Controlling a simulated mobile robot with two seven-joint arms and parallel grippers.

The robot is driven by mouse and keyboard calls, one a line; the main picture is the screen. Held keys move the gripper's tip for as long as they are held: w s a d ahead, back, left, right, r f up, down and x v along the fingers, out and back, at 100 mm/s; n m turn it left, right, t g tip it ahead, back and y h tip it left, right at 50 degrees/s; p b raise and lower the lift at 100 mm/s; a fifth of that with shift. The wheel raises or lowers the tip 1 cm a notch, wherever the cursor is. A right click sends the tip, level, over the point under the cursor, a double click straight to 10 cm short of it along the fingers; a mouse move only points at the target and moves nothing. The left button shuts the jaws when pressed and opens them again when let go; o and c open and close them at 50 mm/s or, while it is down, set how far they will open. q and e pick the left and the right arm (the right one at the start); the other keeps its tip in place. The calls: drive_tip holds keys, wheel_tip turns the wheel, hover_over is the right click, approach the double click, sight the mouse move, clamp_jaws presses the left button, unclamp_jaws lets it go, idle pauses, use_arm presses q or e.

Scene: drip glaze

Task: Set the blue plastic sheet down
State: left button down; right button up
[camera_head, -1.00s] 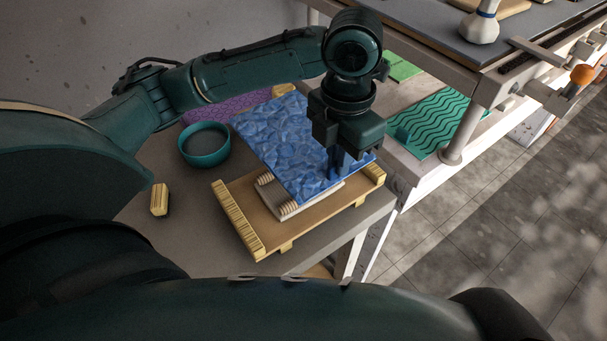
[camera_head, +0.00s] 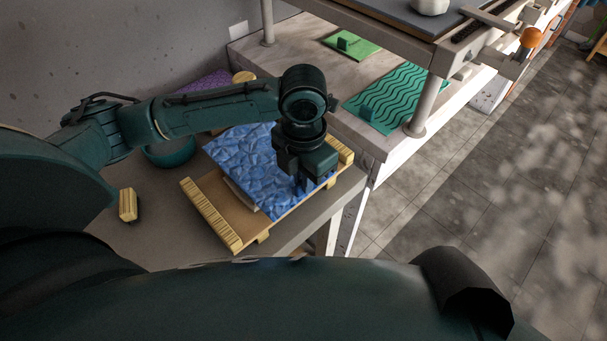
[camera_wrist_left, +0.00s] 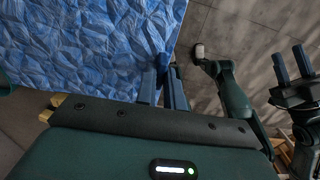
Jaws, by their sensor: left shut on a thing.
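The blue plastic sheet (camera_head: 243,160), crinkled in texture, lies flat over a wooden board with ribbed yellow end bars (camera_head: 212,216) in the head view. My left gripper (camera_head: 301,186) is shut on the sheet's edge at its front right. The left wrist view shows the sheet (camera_wrist_left: 80,45) filling the upper left, with my left fingers (camera_wrist_left: 164,78) at its edge. A pale layer (camera_head: 238,193) shows under the sheet's left edge; whether the sheet rests on it I cannot tell. My right gripper (camera_wrist_left: 291,64) is open and empty, away from the sheet.
A teal bowl (camera_head: 168,155), partly behind my left arm, and a small yellow-topped block (camera_head: 128,204) stand on the grey table. A purple sheet (camera_head: 205,84) lies behind. A rack at the right holds a wavy teal sheet (camera_head: 400,95) and a green sheet (camera_head: 352,45).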

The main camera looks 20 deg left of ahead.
use_arm(q)
drive_tip(key=shift+f, duration=0.15)
drive_tip(key=shift+f, duration=0.45)
drive_tip(key=c, duration=1.6)
unclamp_jaws()
drive_tip(key=shift+c, duration=0.2)
drive_tip(key=shift+o, duration=0.7)
wheel_tip(320, 180, up, 13)
drive_tip(key=shift+r, duration=0.15)
